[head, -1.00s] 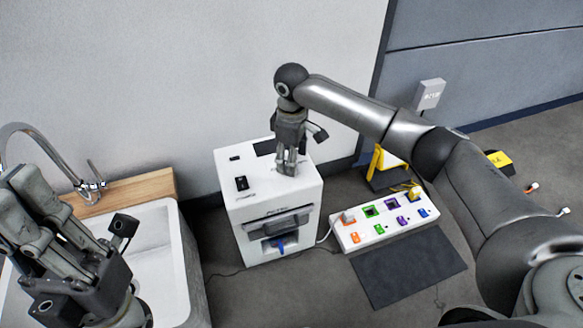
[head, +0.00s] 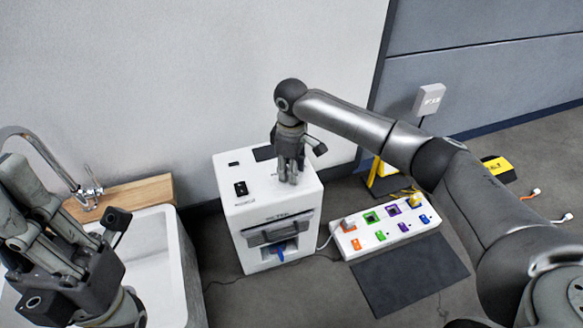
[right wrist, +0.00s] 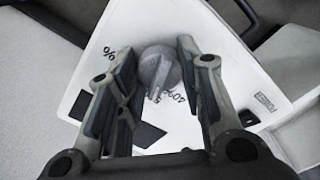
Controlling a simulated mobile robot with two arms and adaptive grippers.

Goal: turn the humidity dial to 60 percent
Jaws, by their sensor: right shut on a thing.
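The humidity dial is a grey round knob with a raised grip bar, and it shows in the right wrist view (right wrist: 160,70). It sits on the top of the white device (head: 240,214). Beside it are a "40%" marking and another "%" marking whose number is hidden or cut off. My right gripper (head: 291,179) points down over the device top and is shut on the dial; in the right wrist view its fingers (right wrist: 160,85) flank the knob. In the head view the gripper hides the dial. My left gripper (head: 20,205) is at the left edge over the sink side, away from the device.
The device top also has a black switch (head: 241,188) and a dark panel (head: 264,153). A white board with coloured sockets (head: 372,246) and a dark mat (head: 408,273) lie to the right. The sink (head: 160,270) with a tap (head: 93,187) is to the left.

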